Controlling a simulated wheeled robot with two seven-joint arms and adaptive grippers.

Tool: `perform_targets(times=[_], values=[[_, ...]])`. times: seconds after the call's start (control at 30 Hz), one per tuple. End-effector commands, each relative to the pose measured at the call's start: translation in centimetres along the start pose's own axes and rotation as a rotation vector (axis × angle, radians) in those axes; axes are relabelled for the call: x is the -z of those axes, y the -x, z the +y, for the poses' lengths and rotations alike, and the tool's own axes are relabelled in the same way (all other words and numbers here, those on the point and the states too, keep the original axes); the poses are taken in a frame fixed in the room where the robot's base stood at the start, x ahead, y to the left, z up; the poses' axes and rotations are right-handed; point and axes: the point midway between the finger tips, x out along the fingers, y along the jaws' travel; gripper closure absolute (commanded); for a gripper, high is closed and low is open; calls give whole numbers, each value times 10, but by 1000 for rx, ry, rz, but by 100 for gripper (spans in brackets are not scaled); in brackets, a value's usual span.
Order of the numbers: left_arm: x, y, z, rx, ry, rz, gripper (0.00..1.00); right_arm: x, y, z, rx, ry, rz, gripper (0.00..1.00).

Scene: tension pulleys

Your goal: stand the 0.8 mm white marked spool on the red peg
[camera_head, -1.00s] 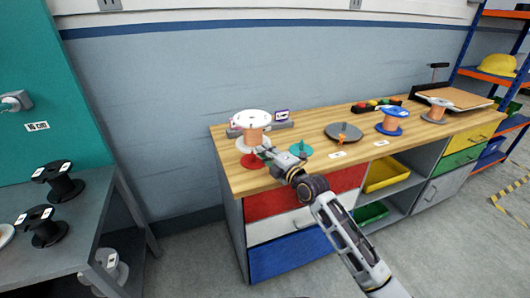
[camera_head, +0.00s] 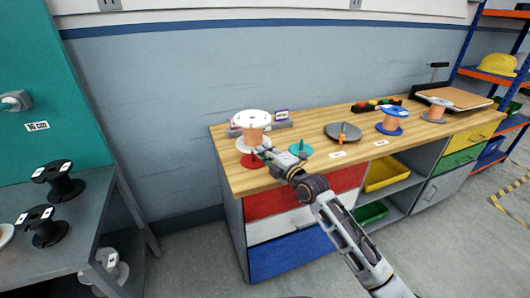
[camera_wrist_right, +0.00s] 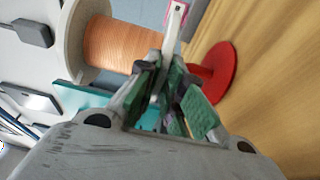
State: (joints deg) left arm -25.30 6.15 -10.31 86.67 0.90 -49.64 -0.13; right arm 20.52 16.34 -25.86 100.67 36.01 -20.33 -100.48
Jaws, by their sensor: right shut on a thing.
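The white spool wound with copper wire (camera_head: 253,136) is upright over the red peg (camera_head: 250,160) at the left end of the wooden bench. Its wire (camera_wrist_right: 120,43) and the red peg's round base (camera_wrist_right: 226,70) show in the right wrist view. My right gripper (camera_head: 267,153) is shut on the edge of the spool's lower white flange (camera_wrist_right: 174,35). The peg's short stem points toward that flange; whether its tip is inside the bore is hidden. The 0.8 mm marking is not readable. My left gripper is not in view.
A teal peg base (camera_head: 300,149) stands just right of my gripper. Black spools (camera_head: 60,181) are on the grey table at left.

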Motion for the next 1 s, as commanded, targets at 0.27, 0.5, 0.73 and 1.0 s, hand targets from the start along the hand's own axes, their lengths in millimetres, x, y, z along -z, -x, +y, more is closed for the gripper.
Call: perform_targets(times=[0.27, 0.5, 0.73, 1.0], values=[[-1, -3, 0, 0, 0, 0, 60, 0, 0, -3, -6, 2, 0, 100], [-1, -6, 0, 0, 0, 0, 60, 0, 0, -7, -7, 1, 0, 100], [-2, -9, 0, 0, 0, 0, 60, 0, 0, -12, -6, 2, 0, 100], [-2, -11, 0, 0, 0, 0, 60, 0, 0, -17, -5, 2, 0, 100]])
